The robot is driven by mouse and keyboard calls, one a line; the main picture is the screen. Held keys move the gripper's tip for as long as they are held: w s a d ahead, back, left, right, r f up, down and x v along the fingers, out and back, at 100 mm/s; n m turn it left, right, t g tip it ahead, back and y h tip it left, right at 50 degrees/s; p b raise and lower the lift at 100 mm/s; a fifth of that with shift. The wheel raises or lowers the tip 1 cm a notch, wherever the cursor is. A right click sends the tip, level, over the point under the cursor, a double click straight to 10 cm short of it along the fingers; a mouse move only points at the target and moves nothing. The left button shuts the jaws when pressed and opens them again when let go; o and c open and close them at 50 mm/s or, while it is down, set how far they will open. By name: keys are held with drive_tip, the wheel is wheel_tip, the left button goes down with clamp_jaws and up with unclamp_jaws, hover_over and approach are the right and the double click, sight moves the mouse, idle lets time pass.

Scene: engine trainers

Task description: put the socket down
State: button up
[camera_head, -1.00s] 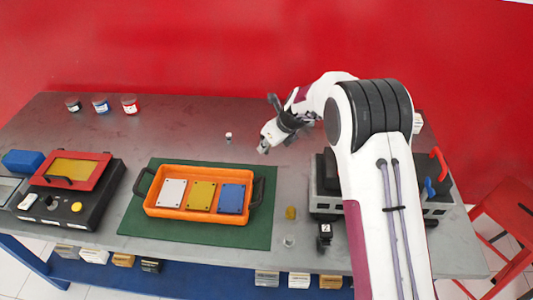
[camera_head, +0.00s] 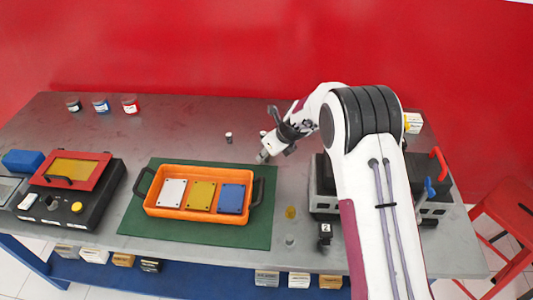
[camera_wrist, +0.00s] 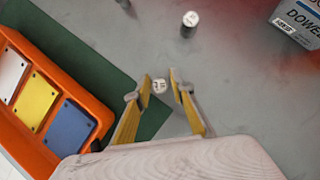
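My gripper (camera_head: 262,158) is low over the grey table, just right of the green mat. In the wrist view its two yellow fingers (camera_wrist: 160,76) are apart. A small round piece with a white, marked top, apparently the socket (camera_wrist: 159,86), is seen from above between the fingertips, with a gap visible beside it. Its lower part is hidden, so I cannot tell whether it touches the table.
An orange tray (camera_head: 178,213) with white, yellow and blue plates lies on the green mat (camera_head: 133,222), left of my gripper. A dowel box (camera_wrist: 302,20) is at the upper right. A black device (camera_head: 90,205) with a red-framed lid is far left.

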idle(0.4)
drive_tip(key=shift+v, duration=1)
drive_tip(key=v, duration=1)
drive_tip(key=shift+r, duration=0.2)
